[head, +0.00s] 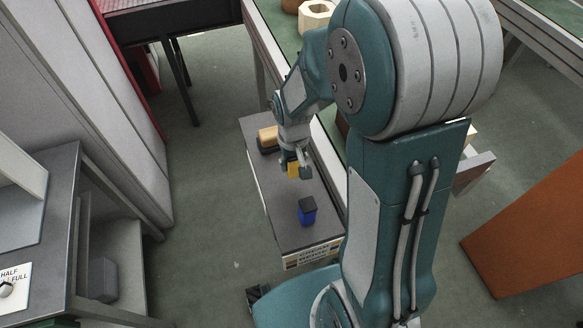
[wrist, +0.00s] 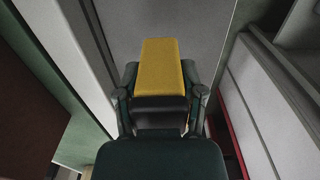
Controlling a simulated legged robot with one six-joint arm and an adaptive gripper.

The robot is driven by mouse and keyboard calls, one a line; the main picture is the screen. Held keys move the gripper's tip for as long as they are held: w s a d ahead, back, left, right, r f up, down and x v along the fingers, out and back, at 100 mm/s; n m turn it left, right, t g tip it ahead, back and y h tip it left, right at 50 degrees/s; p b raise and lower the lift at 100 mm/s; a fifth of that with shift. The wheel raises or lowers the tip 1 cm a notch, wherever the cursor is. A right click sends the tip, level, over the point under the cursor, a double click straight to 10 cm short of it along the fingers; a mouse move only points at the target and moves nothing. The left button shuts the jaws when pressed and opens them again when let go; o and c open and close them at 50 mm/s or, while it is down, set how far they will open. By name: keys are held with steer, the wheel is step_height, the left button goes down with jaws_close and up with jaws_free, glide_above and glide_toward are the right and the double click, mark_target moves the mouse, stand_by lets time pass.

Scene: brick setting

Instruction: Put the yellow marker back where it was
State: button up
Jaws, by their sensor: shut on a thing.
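The yellow marker (head: 293,170) is a small yellow block. My gripper (head: 299,166) is shut on it, above the long narrow grey bench top (head: 284,189). In the wrist view the yellow marker (wrist: 160,65) sits between the two dark fingers of my gripper (wrist: 158,92), with a dark part at its near end. I cannot tell whether the marker touches the bench top. A blue block with a dark top (head: 307,212) stands on the bench nearer to me, apart from the marker.
A wooden-backed brush (head: 268,137) lies on the bench beyond my gripper. A lettered label (head: 312,254) is on the bench's near end. A green-topped table (head: 283,30) stands along the right side. A grey side table (head: 45,215) is at left, with open floor between (head: 205,190).

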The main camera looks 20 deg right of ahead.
mark_target(290, 170)
steer(key=f, duration=0.3)
steer(key=shift+w+a+f, duration=0.15)
steer(key=shift+a+f, duration=0.05)
steer(key=shift+a, duration=0.3)
steer(key=shift+d+f, duration=0.1)
steer(key=o, duration=0.9)
steer(key=shift+d, duration=0.1)
